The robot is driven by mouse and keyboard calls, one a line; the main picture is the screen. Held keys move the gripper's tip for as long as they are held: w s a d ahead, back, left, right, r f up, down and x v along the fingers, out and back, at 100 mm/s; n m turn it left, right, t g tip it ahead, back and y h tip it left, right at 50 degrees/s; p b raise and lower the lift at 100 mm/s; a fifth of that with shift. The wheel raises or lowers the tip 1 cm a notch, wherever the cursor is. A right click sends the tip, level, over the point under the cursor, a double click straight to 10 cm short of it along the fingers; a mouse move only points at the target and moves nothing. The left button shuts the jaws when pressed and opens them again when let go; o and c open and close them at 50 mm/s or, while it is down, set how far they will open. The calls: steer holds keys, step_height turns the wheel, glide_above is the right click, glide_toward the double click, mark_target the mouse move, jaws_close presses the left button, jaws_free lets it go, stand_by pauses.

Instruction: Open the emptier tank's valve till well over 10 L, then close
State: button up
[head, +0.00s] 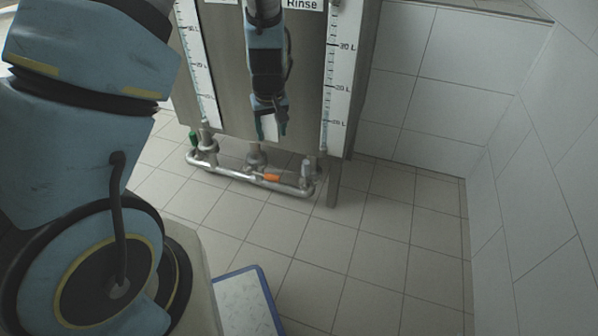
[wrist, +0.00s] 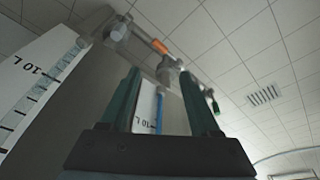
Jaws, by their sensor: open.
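A steel tank unit (head: 225,65) carries a left gauge (head: 203,75) and a right gauge (head: 333,75), the right one under a "Rinse" label (head: 302,4). The wrist view shows "10 L" marks on a near gauge (wrist: 38,80) and on one between my fingers (wrist: 146,110), which has a blue strip. Liquid levels are unclear. Below, the pipework has a green valve handle (head: 193,139) at left, an orange handle (head: 270,178) in the middle and a pale handle (head: 306,168) at right. My gripper (head: 270,130) is open and empty, pointing down before the tank, above the pipes.
A tank leg (head: 333,186) stands right of the pipes. A blue-edged board (head: 244,300) lies low in front. Tiled walls (head: 430,80) close off the back and right. The tiled floor (head: 370,260) at right is clear.

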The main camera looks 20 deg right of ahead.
steer(key=t+b, duration=0.1)
steer(key=b, duration=0.1)
glide_toward(307, 164)
steer(key=f, duration=0.2)
steer(key=shift+m, duration=0.4)
steer(key=b+x, duration=0.1)
steer(key=x, duration=0.2)
steer(key=b+x, duration=0.1)
steer(key=x, duration=0.3)
steer(key=b+x, duration=0.1)
steer(key=x, duration=0.2)
steer(key=shift+w, duration=0.45)
jaws_close()
